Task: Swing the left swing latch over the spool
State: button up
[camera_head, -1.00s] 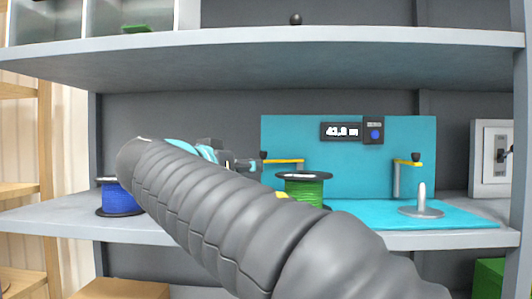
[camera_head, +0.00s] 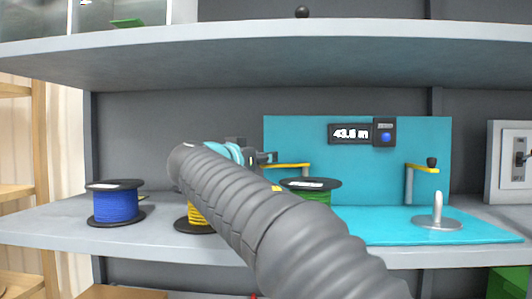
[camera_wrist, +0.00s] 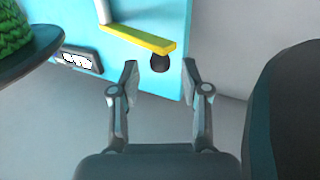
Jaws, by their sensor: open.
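The left swing latch (camera_head: 292,165) is a yellow bar on a post at the left of the teal board, behind the green spool (camera_head: 318,195). In the wrist view the latch's yellow bar (camera_wrist: 140,38) ends at a black knob (camera_wrist: 160,63). My gripper (camera_wrist: 160,80) is open, with its fingers on either side of the knob's line and the knob at or just beyond the tips; contact cannot be told. In the head view my gripper (camera_head: 268,157) covers the knob. The green spool (camera_wrist: 22,28) also shows at the wrist view's left edge. My arm hides part of it in the head view.
A blue spool (camera_head: 115,205) stands on the shelf at left. A yellow spool (camera_head: 194,216) is partly behind my arm. A right latch (camera_head: 422,168) and a bare upright spindle (camera_head: 437,210) stand at right. The upper shelf (camera_head: 300,50) hangs above.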

jog(key=shift+x, duration=1.35)
grip_shut()
